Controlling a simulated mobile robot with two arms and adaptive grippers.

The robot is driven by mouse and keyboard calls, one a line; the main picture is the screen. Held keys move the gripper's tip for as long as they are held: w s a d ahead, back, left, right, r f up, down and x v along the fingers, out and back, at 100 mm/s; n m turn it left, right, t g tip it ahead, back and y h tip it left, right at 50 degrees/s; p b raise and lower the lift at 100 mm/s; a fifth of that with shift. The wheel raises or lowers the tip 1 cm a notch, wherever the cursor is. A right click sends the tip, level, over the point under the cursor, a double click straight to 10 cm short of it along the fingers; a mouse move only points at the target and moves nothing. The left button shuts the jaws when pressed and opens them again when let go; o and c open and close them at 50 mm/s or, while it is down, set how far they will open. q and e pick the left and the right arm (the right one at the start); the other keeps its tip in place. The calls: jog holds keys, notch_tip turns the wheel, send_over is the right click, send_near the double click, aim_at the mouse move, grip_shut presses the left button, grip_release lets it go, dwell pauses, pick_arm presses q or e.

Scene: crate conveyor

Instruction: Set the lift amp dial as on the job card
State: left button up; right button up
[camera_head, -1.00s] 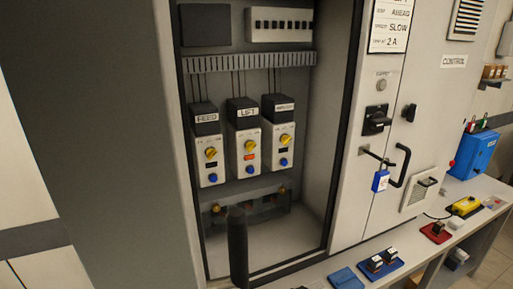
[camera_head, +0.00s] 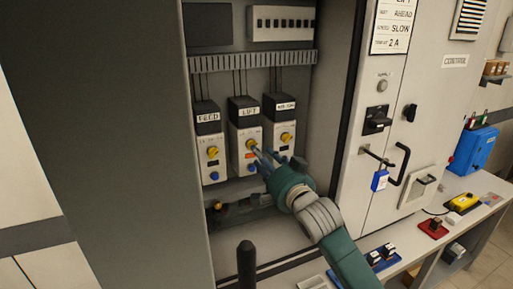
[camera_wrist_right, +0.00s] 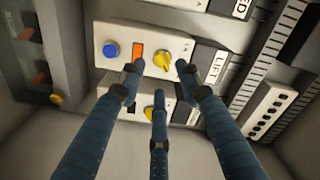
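The lift unit (camera_head: 245,134), labelled LIFT, is the middle of three grey units in the open cabinet. It carries a yellow dial (camera_head: 251,144), an orange rocker and a blue button. My right gripper (camera_head: 262,155) is just in front of it. In the right wrist view its fingers (camera_wrist_right: 160,74) are spread with nothing between them; the yellow dial (camera_wrist_right: 166,61) shows between the two upper fingertips. I cannot tell whether they touch it. The dial's scale is not readable. The job card (camera_head: 391,27) on the cabinet front shows AHEAD, SLOW and 2 A. My left gripper is not in view.
The feed unit (camera_head: 210,145) stands close on the left, another similar unit (camera_head: 283,112) close on the right, partly behind my arm. A dark upright post (camera_head: 246,265) stands low in front. A blue padlock (camera_head: 380,180) hangs by the door handle. A bench with several items runs along the right.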

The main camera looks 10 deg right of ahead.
jog(key=shift+w+a+p, duration=0.25)
jog(key=shift+w, duration=0.9)
jog(key=shift+w+a+p, duration=0.2)
jog(key=shift+w, duration=0.9)
grip_shut()
